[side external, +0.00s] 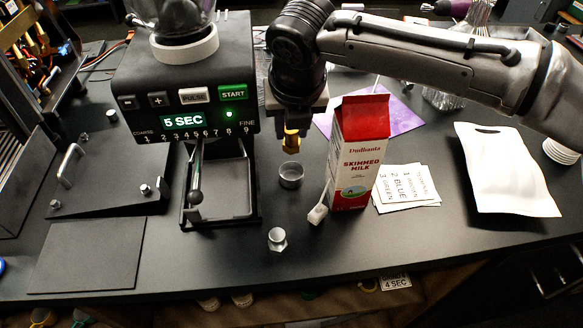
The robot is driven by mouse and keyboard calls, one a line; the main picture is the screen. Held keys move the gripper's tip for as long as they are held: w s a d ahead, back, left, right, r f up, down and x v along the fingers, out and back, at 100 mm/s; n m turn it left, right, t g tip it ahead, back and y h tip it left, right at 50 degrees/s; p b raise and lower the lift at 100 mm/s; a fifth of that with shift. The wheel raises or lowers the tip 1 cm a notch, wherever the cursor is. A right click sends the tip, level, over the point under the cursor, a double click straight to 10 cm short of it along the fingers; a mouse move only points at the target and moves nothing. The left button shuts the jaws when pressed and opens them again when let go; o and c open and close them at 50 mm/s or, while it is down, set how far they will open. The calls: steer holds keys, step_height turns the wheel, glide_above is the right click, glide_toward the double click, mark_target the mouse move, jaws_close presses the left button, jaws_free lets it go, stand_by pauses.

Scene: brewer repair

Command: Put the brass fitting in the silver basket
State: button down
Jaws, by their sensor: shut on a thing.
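The brass fitting (291,142) is a small golden piece held pointing down in my gripper (291,127). My gripper is shut on its upper part; the fingers are dark and partly hidden against the arm. The silver basket (290,176) is a small round metal cup standing on the black counter. The fitting hangs just above the basket, apart from it, with a small gap in the picture. The basket's inside is only partly visible.
A red and white milk carton (354,152) stands close right of the basket, with a small white-ended tool (317,214) beside it. The grinder (187,85) stands to the left. A hex metal piece (277,239) sits in front. Cards (407,187) and a white pouch (505,170) lie right.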

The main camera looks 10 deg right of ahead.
step_height(320, 180, down, 8)
steer(key=shift+f, duration=0.1)
stand_by(0.4)
steer(key=shift+f, duration=0.1)
steer(key=c, duration=0.6)
jaws_free()
steer(key=v, duration=1.2)
steer(key=shift+r, duration=0.3)
